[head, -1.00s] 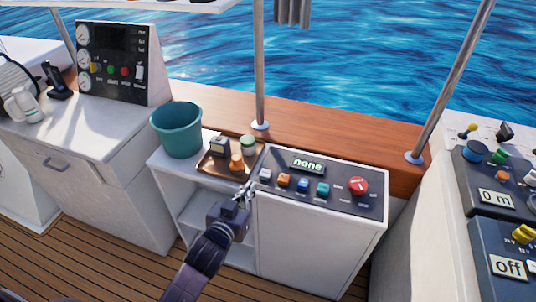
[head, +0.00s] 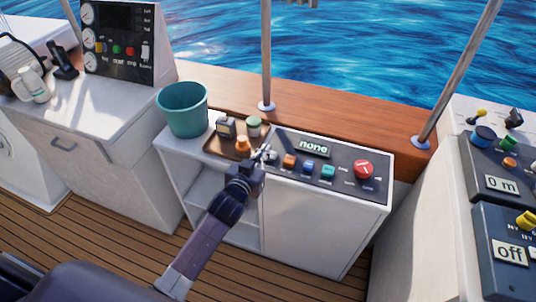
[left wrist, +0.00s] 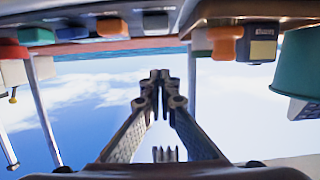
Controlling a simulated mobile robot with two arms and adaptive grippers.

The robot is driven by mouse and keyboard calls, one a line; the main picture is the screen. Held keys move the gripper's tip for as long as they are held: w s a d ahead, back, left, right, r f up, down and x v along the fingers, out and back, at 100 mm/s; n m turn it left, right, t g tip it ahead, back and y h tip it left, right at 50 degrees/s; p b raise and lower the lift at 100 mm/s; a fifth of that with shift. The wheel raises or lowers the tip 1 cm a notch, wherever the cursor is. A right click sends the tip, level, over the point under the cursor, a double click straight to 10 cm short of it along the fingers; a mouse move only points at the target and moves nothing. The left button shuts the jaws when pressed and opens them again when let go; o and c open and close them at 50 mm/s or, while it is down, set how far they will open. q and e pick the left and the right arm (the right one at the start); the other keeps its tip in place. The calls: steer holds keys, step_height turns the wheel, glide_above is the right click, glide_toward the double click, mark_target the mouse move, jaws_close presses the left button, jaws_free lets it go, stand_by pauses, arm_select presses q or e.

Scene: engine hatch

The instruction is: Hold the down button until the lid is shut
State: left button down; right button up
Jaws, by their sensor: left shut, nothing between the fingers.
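The control panel (head: 340,186) on the white cabinet has a display reading "none" (head: 314,148). Its row holds a pale grey button (head: 271,157), an orange button (head: 289,160), a blue button (head: 308,166), a teal button (head: 328,171) and a large red knob (head: 363,169). Their labels are too small to read, so I cannot tell which is the down button. My left gripper (head: 266,155) is shut and empty at the panel's left end, beside the grey button; contact is unclear. Its shut fingers show in the left wrist view (left wrist: 160,76). I cannot identify the lid.
A metal post (head: 266,60) rises behind. Another console (head: 500,160) stands at the right, a gauge panel (head: 122,45) at the left.

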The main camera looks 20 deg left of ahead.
mark_target(271, 156)
arm_select(q)
steer(key=x, duration=0.3)
step_height(271, 156, down, 2)
steer(key=shift+w+f, duration=0.15)
steer(key=shift+w, duration=0.05)
steer(key=shift+f, duration=0.95)
arm_select(e)
steer(key=shift+s+d+f, duration=0.15)
steer(key=shift+s, duration=0.2)
